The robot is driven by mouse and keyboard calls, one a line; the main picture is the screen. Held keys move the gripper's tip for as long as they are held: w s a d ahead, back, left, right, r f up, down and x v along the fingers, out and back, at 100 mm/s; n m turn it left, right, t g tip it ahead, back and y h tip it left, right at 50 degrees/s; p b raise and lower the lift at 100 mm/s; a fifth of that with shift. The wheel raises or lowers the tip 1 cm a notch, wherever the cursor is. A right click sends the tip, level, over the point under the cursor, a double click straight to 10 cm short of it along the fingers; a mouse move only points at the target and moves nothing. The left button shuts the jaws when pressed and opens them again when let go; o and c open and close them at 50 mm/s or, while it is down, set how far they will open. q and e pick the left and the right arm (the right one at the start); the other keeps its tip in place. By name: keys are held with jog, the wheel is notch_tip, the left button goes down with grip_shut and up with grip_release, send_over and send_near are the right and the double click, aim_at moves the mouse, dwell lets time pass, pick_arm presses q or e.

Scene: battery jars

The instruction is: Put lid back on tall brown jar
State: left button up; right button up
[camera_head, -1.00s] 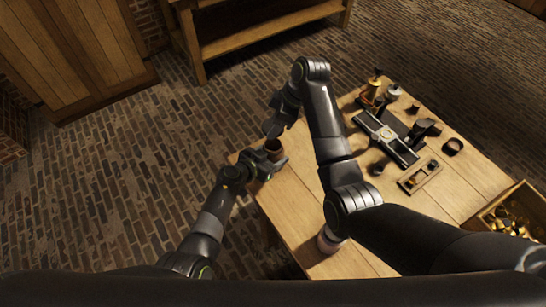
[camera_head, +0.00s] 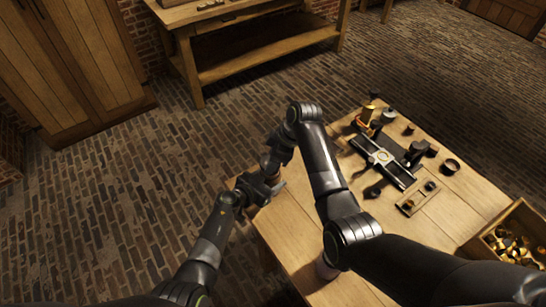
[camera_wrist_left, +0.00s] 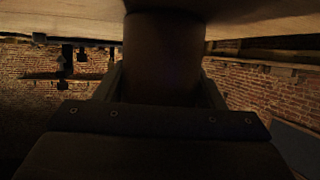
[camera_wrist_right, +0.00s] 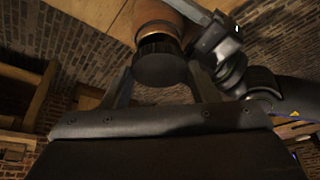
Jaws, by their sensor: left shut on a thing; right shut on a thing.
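The tall brown jar (camera_wrist_left: 165,60) stands between my left gripper's fingers (camera_wrist_left: 160,85) in the left wrist view; its brown side also shows at the top of the right wrist view (camera_wrist_right: 158,14). My left gripper (camera_head: 264,188) is shut on it at the table's left corner. My right gripper (camera_wrist_right: 162,80) is shut on the dark round lid (camera_wrist_right: 160,64). The lid is in line with the jar's dark mouth end (camera_wrist_right: 158,36) and very close to it; I cannot tell whether it is seated. In the head view the grippers mostly hide jar and lid.
The wooden table (camera_head: 290,215) holds a dark metal device (camera_head: 384,158), a small wooden tray (camera_head: 419,198) and several small dark pieces. A crate of brass pieces (camera_head: 512,240) stands at the right.

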aim_at(270, 179)
jog(key=shift+f, duration=0.9)
jog(key=shift+f, duration=0.1)
pick_arm(q)
jog(key=shift+d, duration=0.1)
pick_arm(e)
jog(key=shift+s+d+f, duration=0.1)
jog(key=shift+s+f, duration=0.05)
jog(key=shift+f, duration=0.75)
jog(key=c, duration=0.5)
jog(key=shift+r, duration=0.15)
pick_arm(q)
jog(key=shift+w, duration=0.1)
grip_shut()
pick_arm(e)
jog(key=o, duration=1)
jog(key=shift+r+t, duration=0.15)
jog(key=shift+t, duration=0.15)
jog(key=o, duration=0.4)
jog(key=shift+a+r, duration=0.15)
jog(key=shift+a, duration=0.1)
